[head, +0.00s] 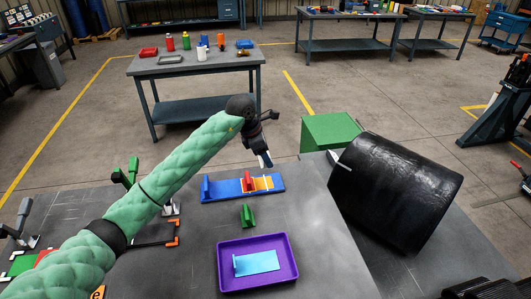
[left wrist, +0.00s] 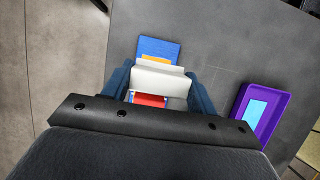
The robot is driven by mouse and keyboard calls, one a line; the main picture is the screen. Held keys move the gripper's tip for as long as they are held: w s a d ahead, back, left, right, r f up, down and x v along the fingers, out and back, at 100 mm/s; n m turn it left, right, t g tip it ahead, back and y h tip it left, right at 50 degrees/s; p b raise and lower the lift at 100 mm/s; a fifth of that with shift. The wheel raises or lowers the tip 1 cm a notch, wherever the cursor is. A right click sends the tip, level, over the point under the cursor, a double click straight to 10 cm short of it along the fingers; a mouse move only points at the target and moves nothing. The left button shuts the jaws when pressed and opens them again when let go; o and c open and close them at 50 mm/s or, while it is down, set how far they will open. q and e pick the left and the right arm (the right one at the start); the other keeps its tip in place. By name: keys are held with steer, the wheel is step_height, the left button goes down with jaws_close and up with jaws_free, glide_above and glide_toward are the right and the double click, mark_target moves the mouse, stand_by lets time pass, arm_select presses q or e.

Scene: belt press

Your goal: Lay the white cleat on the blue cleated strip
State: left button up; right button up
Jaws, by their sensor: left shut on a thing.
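The blue cleated strip (head: 226,189) lies on the grey table, with a blue upright cleat at its left end. A red cleat (head: 248,180) stands on it beside an orange patch (head: 262,184). My left gripper (head: 264,160) is above the strip's right part. In the left wrist view it is shut on the white cleat (left wrist: 158,80), held between its two dark blue fingers. The blue strip (left wrist: 158,47) shows beyond the white cleat, and a red part (left wrist: 150,100) shows below it. The white cleat hides the strip's middle there. My right gripper is not in view.
A green cleat piece (head: 247,215) stands in front of the strip. A purple tray (head: 226,279) holding a light blue plate (head: 257,263) is nearer. A large black roll (head: 395,190) and a green box (head: 328,131) stand to the right. Bare table lies between strip and roll.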

mark_target(269, 183)
arm_select(q)
steer(key=shift+f+b, duration=0.3)
steer(key=shift+f, duration=2.2)
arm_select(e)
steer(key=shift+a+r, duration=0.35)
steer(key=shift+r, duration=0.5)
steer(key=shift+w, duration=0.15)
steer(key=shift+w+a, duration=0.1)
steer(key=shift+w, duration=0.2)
